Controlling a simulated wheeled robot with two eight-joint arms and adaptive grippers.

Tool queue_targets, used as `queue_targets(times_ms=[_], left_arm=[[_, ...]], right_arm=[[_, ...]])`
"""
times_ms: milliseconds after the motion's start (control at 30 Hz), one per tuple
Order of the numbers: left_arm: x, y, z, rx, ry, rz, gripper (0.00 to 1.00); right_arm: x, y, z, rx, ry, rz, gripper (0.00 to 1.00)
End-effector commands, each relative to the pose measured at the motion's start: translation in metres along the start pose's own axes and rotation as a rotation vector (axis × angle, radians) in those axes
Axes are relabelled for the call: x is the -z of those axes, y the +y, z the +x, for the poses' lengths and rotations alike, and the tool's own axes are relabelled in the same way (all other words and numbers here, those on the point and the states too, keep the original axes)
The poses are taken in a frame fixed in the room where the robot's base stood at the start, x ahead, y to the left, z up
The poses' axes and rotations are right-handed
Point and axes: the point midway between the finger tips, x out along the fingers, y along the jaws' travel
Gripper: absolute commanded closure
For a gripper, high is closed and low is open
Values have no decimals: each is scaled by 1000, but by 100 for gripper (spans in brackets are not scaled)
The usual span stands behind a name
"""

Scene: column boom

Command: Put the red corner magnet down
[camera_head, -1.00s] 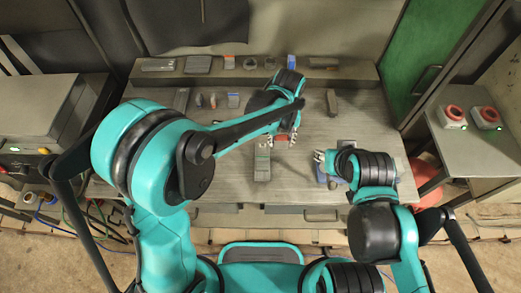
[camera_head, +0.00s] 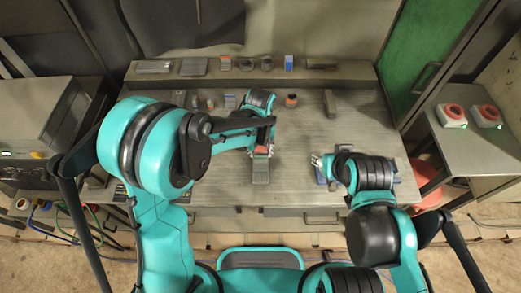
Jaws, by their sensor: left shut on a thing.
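The red corner magnet (camera_head: 262,150) shows as a small red patch at the fingertips of my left gripper (camera_head: 263,145), which is shut on it. The gripper is over the far end of a grey-green block (camera_head: 261,172) on the workbench (camera_head: 305,140). I cannot tell whether the magnet touches that block. My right gripper (camera_head: 317,160) is at the right of the bench, beside a blue item (camera_head: 321,178) partly hidden by my arm. Its fingers are too small to read as open or shut.
A raised back shelf (camera_head: 350,72) holds several small items, with a blue one (camera_head: 288,62) among them. A dark bar (camera_head: 330,103) and a small orange-topped item (camera_head: 291,100) stand on the bench. Two red round devices (camera_head: 452,114) sit on a side table. The bench's middle right is clear.

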Motion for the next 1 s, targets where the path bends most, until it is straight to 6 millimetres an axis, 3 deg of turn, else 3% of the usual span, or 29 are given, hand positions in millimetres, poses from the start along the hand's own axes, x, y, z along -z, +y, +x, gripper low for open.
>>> queue_targets(times_ms=[67, 100, 167, 200, 567, 667, 1000], left_arm=[[0, 0, 3, 0, 0, 0, 100], [0, 0, 4, 0, 0, 0, 57], [0, 0, 3, 0, 0, 0, 41], [0, 0, 3, 0, 0, 0, 39], [0, 0, -2, 0, 0, 0, 39], [0, 0, -16, 0, 0, 0, 39], [0, 0, -91, 0, 0, 0, 39]], right_arm=[[-2, 0, 3, 0, 0, 0, 60], [-2, 0, 3, 0, 0, 0, 60], [-2, 0, 2, 0, 0, 0, 60], [-2, 0, 2, 0, 0, 0, 60], [1, 0, -2, 0, 0, 0, 60], [3, 0, -4, 0, 0, 0, 60], [14, 0, -20, 0, 0, 0, 60]])
